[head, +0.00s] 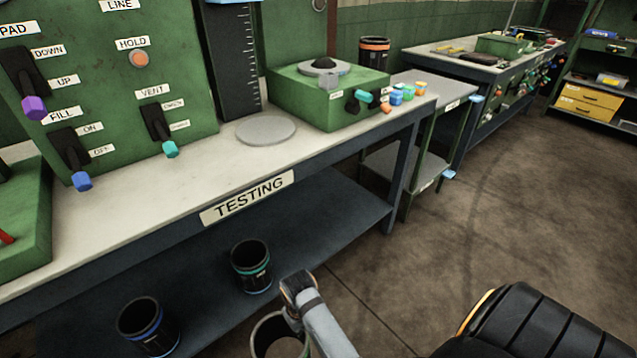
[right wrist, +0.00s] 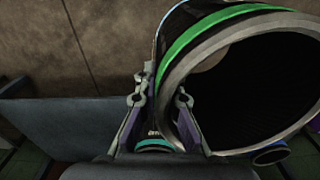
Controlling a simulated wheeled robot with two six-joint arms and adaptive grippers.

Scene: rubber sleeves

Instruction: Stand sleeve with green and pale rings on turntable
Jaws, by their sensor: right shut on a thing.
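The sleeve with green and pale rings (right wrist: 205,32) is in my right gripper (right wrist: 161,98). In the right wrist view its open end faces the camera, with a bright green band near the rim. The fingers are shut at the near edge of its wall; their exact contact is partly hidden. In the head view only part of its rim (head: 257,328) shows at the bottom edge, below my right gripper (head: 298,287), in front of the lower shelf. The turntable (head: 266,130) is a bare grey disc on the bench top. My left gripper is not in view.
A teal-ringed sleeve (head: 250,267) and a blue-ringed sleeve (head: 148,326) stand on the lower shelf (head: 322,213). An orange-ringed sleeve (head: 374,53) stands behind the green box (head: 330,95), right of the turntable. A lever panel (head: 110,85) stands left. The bench front (head: 150,215) is clear.

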